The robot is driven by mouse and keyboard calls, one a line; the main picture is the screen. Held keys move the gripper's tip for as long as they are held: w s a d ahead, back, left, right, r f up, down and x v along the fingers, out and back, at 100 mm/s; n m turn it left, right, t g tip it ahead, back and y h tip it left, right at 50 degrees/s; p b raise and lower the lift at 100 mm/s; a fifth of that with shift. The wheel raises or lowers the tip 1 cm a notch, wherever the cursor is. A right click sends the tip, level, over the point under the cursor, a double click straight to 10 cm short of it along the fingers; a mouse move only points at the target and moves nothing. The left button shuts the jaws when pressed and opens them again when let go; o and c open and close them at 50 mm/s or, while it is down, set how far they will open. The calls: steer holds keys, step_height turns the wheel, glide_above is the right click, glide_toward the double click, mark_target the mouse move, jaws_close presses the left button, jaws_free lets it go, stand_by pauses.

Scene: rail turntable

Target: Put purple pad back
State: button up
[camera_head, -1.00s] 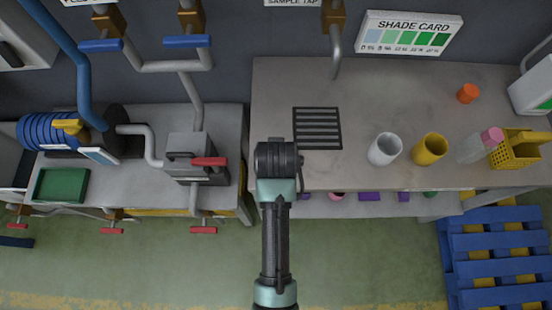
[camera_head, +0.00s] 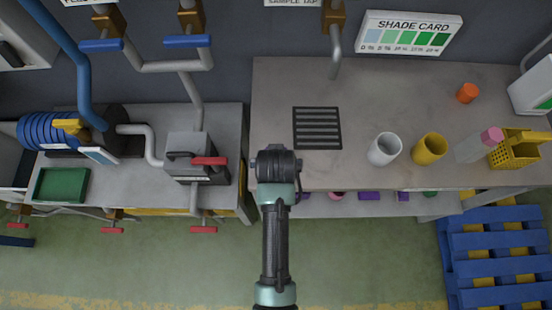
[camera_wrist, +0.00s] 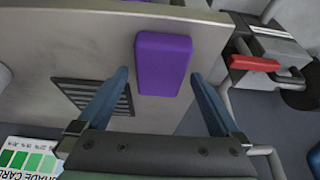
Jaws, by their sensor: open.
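A purple pad (camera_wrist: 162,62), a flat block with rounded edges, shows in the wrist view at the grey worktop, beside the dark grate. My gripper (camera_wrist: 160,76) is open, with one blue-grey finger on each side of the pad and a gap to both. I cannot tell whether the pad touches the worktop. In the head view my arm hides the gripper and this pad. Other purple pieces (camera_head: 368,197) show partly on the shelf under the worktop.
The worktop (camera_head: 400,90) carries a floor-like grate (camera_head: 317,128), a white cup (camera_head: 384,149), a yellow cup (camera_head: 429,149), a pink-capped bottle (camera_head: 473,148) and a yellow basket (camera_head: 515,151). A grey valve box (camera_head: 190,160) with red handle stands left. Blue pallets (camera_head: 500,250) lie at right.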

steer(key=v, duration=1.2)
steer(key=w+r+t, duration=0.4)
steer(key=w+r, duration=0.1)
steer(key=r, duration=0.5)
steer(key=w+r+t, duration=0.4)
steer(key=w+r, duration=0.1)
steer(key=r, duration=0.5)
steer(key=w+r+t, duration=0.3)
steer(key=w+r, duration=0.1)
steer(key=r, duration=0.6)
steer(key=s+r+t, duration=0.3)
steer(key=r+t, duration=0.1)
steer(key=r, duration=0.6)
steer(key=s+r+t, duration=0.4)
steer(key=r, duration=0.6)
steer(key=s+r+t, duration=0.3)
steer(key=s+r, duration=0.1)
steer(key=r, duration=0.6)
steer(key=shift+r+t, duration=0.25)
steer(key=shift+t, duration=0.15)
